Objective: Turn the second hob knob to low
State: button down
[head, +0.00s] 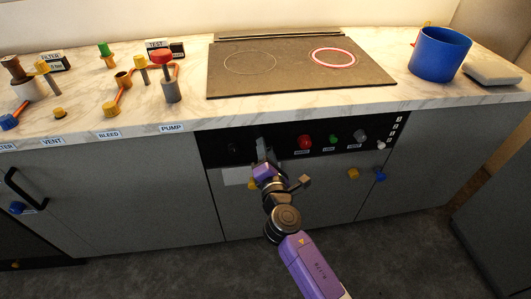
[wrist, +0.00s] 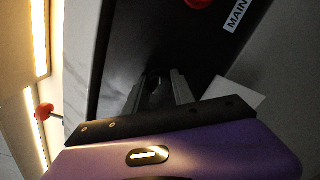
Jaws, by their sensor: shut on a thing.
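The black control panel (head: 284,150) runs along the front of the counter under the hob (head: 300,68). My gripper (head: 262,152) is at the left part of the panel, left of the red knob (head: 305,142). In the wrist view my gripper (wrist: 160,90) is shut on a small dark knob (wrist: 154,80) between its two grey fingers. The knob's pointer and setting cannot be read, and the fingers hide most of it in the head view. A dark knob-like shape (head: 232,148) shows faintly at the panel's left end. The hob's right ring (head: 333,57) is outlined red.
Right of the red knob are a green knob (head: 333,139), a grey knob (head: 360,135) and a small white knob (head: 381,145). A blue pot (head: 438,55) stands right of the hob.

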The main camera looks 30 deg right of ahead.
jog(key=shift+f+m+b, duration=0.1)
jog(key=shift+m+b, duration=1)
jog(key=shift+m, duration=1)
jog(key=c, duration=1.1)
grip_release()
jog(key=shift+o, duration=0.2)
jog(key=v, duration=0.7)
jog(key=shift+s, duration=0.35)
jog(key=shift+a, duration=0.1)
